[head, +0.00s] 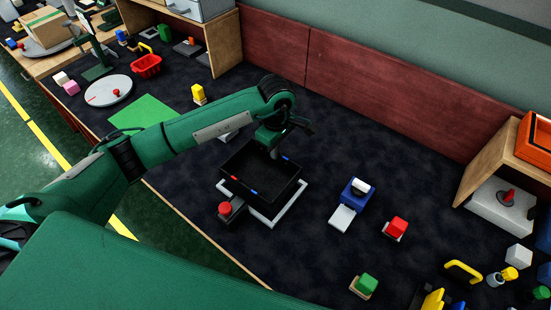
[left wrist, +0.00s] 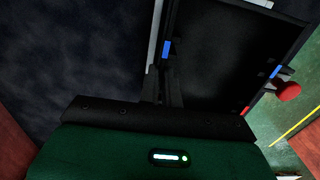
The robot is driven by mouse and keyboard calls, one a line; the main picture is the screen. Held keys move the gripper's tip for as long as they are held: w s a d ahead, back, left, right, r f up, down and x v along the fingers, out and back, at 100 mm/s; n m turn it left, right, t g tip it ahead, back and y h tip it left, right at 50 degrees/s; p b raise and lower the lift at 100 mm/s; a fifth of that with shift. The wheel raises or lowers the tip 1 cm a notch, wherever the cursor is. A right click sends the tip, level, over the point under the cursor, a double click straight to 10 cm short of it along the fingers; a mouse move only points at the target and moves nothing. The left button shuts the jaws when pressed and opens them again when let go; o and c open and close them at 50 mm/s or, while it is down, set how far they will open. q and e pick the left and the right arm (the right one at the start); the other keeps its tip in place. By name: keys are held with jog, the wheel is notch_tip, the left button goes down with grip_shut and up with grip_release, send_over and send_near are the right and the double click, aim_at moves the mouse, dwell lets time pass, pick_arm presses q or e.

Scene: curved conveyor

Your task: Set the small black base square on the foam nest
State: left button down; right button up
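The small black base (head: 262,187) is a shallow open black tray with blue and red marks on its rim. It sits over a pale square frame, which I take as the foam nest (head: 291,207). The frame's pale edges show along the left, front and right of the base. Whether the base is fully seated or slightly raised is unclear. My left gripper (head: 271,143) is at the base's back wall. In the left wrist view its fingers (left wrist: 165,88) look closed on the base's wall (left wrist: 171,25), beside a blue mark. My right gripper is not in view.
A red-topped button block (head: 228,209) stands close to the nest's front left. A red wall (head: 350,80) runs behind; the dark mat between is clear.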

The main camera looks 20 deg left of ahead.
aim_at(276, 161)
pick_arm(q)
jog(key=shift+f, duration=0.6)
notch_tip(276, 161, down, 3)
jog(key=shift+f+p, duration=0.2)
jog(key=shift+p, duration=0.1)
jog(key=shift+f, duration=0.35)
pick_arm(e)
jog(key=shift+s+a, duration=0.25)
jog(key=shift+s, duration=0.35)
pick_arm(q)
jog(key=shift+f, duration=0.15)
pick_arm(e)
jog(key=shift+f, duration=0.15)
